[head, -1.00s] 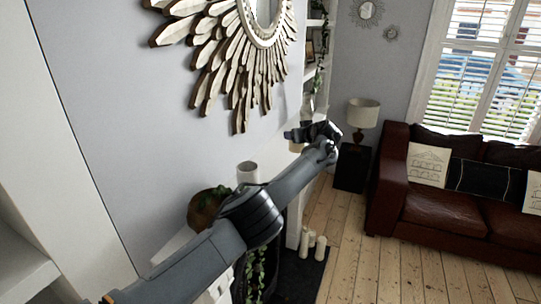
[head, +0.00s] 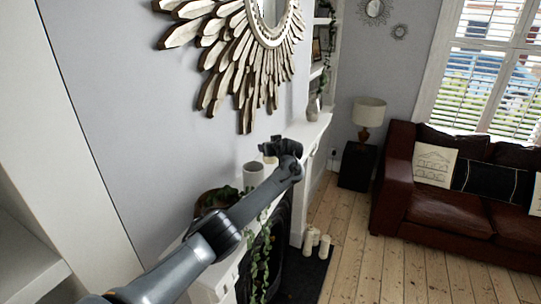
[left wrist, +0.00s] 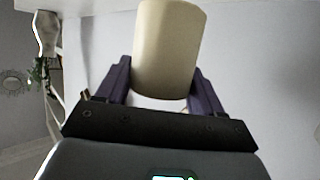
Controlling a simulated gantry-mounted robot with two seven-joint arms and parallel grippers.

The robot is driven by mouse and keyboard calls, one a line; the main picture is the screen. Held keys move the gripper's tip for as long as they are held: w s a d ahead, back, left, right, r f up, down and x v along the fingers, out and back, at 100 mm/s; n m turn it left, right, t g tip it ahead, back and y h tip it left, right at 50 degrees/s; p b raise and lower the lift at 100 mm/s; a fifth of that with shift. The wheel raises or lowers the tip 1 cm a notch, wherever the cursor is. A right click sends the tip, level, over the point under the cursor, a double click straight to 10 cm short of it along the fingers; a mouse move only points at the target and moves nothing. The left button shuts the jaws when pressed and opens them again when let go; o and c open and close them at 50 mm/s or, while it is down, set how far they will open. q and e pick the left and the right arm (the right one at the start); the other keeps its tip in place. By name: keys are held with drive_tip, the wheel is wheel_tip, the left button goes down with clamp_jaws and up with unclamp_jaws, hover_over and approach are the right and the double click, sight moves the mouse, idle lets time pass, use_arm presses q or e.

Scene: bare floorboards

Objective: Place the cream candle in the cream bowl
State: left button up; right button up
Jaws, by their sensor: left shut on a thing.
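My left gripper (head: 280,150) is above the white mantelpiece, and its fingers are shut on the cream candle (left wrist: 168,48). In the left wrist view the candle is a smooth cream cylinder between the two dark fingers. In the head view only a small part of the candle (head: 270,160) shows under the gripper. A pale, round, straight-sided vessel (head: 253,175) stands on the mantelpiece just left of the gripper. It may be the cream bowl, but I cannot tell for sure. My right gripper is not in view.
The white mantelpiece (head: 308,130) runs along the wall under a sunburst mirror (head: 240,75). A brown bowl with trailing greenery (head: 210,200) sits nearer, partly behind my arm. A vase (head: 313,108) stands at the far end. White candles (head: 312,240) stand on the dark hearth.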

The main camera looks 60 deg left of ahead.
use_arm(q)
drive_tip(key=shift+f+p, duration=0.35)
drive_tip(key=shift+f, duration=1.65)
drive_tip(key=shift+f, duration=0.1)
drive_tip(key=o, duration=1.2)
